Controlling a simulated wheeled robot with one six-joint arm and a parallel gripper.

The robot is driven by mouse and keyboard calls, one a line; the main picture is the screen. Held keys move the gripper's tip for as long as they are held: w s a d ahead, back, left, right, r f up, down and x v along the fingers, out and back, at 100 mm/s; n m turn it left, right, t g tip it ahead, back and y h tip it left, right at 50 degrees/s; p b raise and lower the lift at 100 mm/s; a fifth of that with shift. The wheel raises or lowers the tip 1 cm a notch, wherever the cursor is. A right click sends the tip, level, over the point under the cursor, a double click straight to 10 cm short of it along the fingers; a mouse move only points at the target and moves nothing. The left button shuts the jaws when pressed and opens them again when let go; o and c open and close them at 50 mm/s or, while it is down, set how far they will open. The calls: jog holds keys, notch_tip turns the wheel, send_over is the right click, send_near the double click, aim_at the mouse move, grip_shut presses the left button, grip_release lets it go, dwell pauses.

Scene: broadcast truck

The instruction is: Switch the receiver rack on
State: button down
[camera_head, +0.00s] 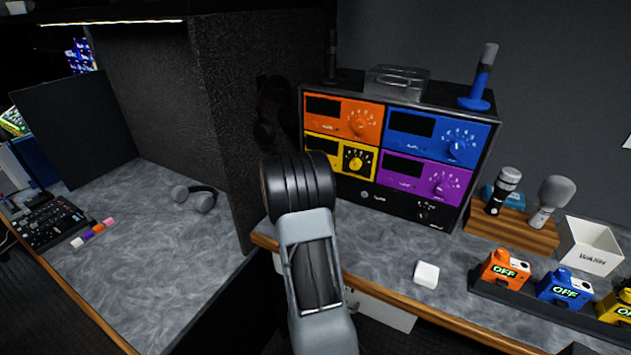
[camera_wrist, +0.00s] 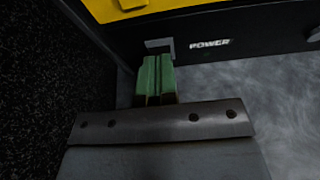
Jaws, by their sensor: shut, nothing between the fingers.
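The receiver rack (camera_head: 310,155) stands on the counter against the back wall. It is a black case with orange, blue, yellow and purple units above a black bottom panel. In the wrist view, the bottom panel (camera_wrist: 270,35) carries a white POWER label, with a small grey power switch (camera_wrist: 160,44) left of it. My gripper (camera_wrist: 156,62) is shut and empty, its green fingertips just in front of and below the switch, partly covering it. I cannot tell whether they touch. In the head view my arm hides the gripper.
A dark partition (camera_head: 222,120) stands close to the rack's left side. A small white block (camera_head: 426,274) lies on the counter (camera_head: 385,250). To the right are a wooden microphone stand (camera_head: 485,230), a white bin (camera_head: 592,240) and coloured boxes reading OFF. Headphones (camera_head: 200,197) lie on the left desk.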

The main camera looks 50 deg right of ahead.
jog(key=shift+w+d+f+b, duration=0.15)
jog(key=shift+d+f+b, duration=0.15)
jog(key=shift+d+b, duration=0.25)
dwell(0.4)
jog(key=v, duration=0.7)
jog(key=shift+b, duration=0.45)
jog(key=shift+d, duration=0.1)
dwell(0.5)
